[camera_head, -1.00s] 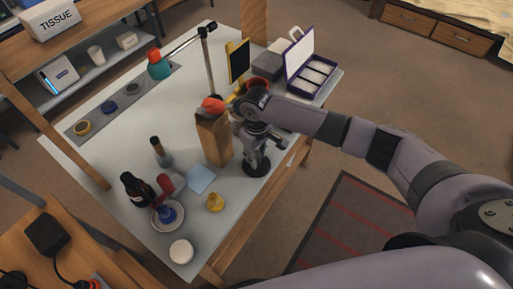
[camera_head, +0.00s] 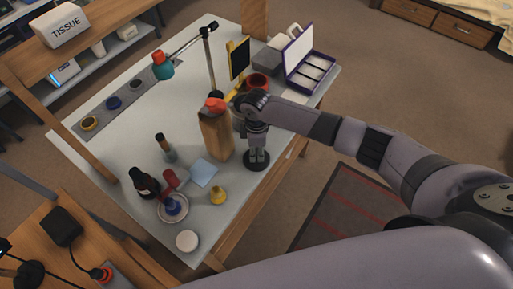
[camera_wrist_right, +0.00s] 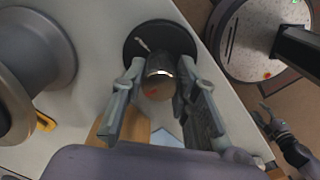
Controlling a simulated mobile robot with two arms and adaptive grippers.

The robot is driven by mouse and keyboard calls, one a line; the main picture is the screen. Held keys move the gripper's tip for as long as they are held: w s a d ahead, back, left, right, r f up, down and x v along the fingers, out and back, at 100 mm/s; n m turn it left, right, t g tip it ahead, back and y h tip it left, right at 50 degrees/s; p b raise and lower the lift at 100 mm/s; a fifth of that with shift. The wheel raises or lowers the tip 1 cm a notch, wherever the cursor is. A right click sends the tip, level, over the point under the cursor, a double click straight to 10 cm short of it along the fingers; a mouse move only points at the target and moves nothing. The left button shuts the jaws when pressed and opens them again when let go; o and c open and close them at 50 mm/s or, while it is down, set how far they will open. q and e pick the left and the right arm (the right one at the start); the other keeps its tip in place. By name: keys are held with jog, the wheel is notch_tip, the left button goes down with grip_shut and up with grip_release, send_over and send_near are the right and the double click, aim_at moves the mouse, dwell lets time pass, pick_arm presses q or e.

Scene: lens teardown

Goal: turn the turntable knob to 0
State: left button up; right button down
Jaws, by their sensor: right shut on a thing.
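The turntable is a black round disc (camera_head: 256,163) near the front right edge of the white table. In the right wrist view the black disc (camera_wrist_right: 130,40) carries a small white mark near its middle. A rounded, shiny brownish knob (camera_wrist_right: 158,82) with a small red mark stands over it. My right gripper (camera_head: 257,153) points down at the disc. In the wrist view its two fingers (camera_wrist_right: 162,92) are on either side of the knob, shut on it. Which value the knob points to cannot be read.
A yellow bottle (camera_head: 219,196), a blue sheet (camera_head: 204,173) and a white round lid (camera_head: 187,240) lie nearer. A purple case (camera_head: 310,72) stands open at the back right.

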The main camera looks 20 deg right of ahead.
jog(key=shift+n, duration=0.7)
jog(key=c, duration=1.2)
grip_release()
jog(key=shift+c, duration=0.2)
jog(key=shift+r, duration=0.1)
notch_tip(320, 180, up, 12)
